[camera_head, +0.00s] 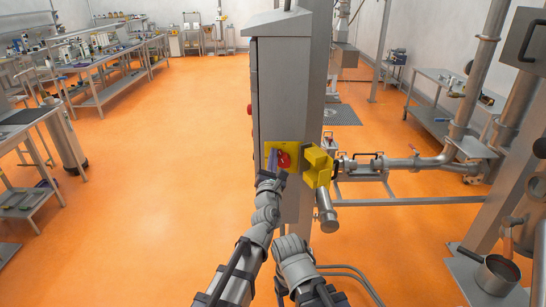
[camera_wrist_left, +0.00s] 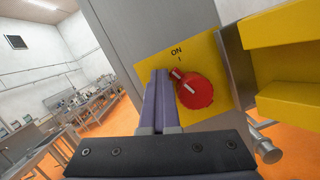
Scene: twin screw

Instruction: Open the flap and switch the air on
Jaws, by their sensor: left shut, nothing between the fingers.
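A red rotary switch (camera_head: 284,160) sits on a yellow plate (camera_head: 270,149) on the side of the grey cabinet. It is large in the left wrist view (camera_wrist_left: 194,90), with "ON" printed above it; its lever points up and left toward that mark. A stepped yellow piece (camera_head: 318,166), which looks like the flap swung open, stands out to the right of the plate; it also shows at the right of the left wrist view (camera_wrist_left: 285,65). My left gripper (camera_head: 272,160) is shut and empty, its purple fingers (camera_wrist_left: 157,98) just left of the switch; contact is unclear. My right gripper's fingers are not visible.
The grey cabinet (camera_head: 282,75) stands straight ahead. Steel pipes (camera_head: 410,162) and a valve lie to its right. My right arm (camera_head: 295,265) is low in front. Workbenches (camera_head: 95,70) line the left, with open orange floor (camera_head: 180,130) between.

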